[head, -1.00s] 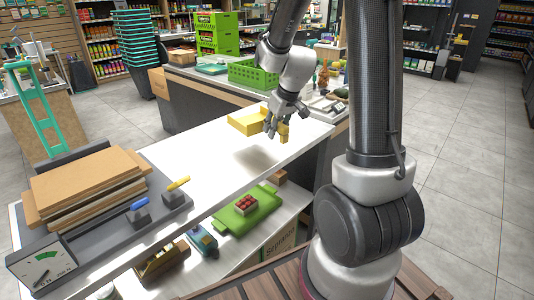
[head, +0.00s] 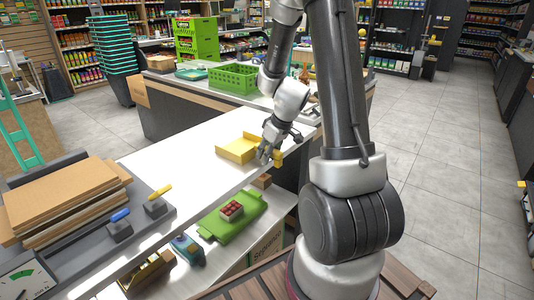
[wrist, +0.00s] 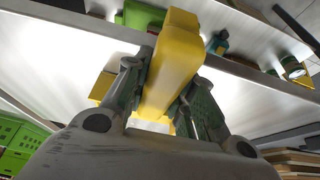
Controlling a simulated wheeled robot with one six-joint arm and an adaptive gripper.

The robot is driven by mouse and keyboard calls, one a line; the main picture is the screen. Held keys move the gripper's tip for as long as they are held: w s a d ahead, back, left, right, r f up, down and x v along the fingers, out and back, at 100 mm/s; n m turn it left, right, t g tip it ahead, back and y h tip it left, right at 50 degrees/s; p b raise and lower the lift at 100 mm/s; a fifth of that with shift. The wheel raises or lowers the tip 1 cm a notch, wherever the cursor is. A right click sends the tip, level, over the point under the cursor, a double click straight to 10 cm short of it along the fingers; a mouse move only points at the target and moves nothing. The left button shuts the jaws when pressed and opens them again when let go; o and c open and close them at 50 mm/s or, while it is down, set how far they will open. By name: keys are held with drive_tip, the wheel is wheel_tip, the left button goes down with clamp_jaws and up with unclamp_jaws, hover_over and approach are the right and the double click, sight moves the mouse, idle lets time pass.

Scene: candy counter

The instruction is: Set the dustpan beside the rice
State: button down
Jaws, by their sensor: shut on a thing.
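The yellow dustpan (head: 238,150) is at the right end of the white counter (head: 190,165) in the head view. My gripper (head: 267,155) is shut on its handle (head: 278,158), which points toward the counter's near right edge. In the wrist view the yellow handle (wrist: 175,60) sits between both fingers of my gripper (wrist: 165,100), and part of the pan shows behind them. The dustpan is at or just above the counter top; I cannot tell whether it touches. I cannot make out the rice with certainty.
Brown boards (head: 70,195) and a grey tray with blue and yellow handled tools (head: 140,215) fill the counter's left end. Its middle is clear. A lower shelf holds a green board (head: 232,218) with a red-topped box. A green crate (head: 233,79) stands on the counter behind.

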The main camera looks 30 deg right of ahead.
drive_tip(key=c, duration=1.2)
unclamp_jaws()
drive_tip(key=v, duration=1.2)
drive_tip(key=shift+s+a+r+m+h, duration=0.25)
drive_tip(key=shift+s+a+r+m, duration=0.65)
drive_tip(key=shift+s+r, duration=1.7)
drive_tip(key=shift+s+a+r+m+h, duration=0.4)
drive_tip(key=shift+s+a+r, duration=0.9)
drive_tip(key=shift+s, duration=2.55)
drive_tip(key=shift+s+a+r+m+h, duration=0.15)
drive_tip(key=shift+s+a+r+m, duration=0.95)
drive_tip(key=shift+s, duration=2.15)
drive_tip(key=shift+r+n, duration=0.4)
drive_tip(key=shift+r, duration=0.3)
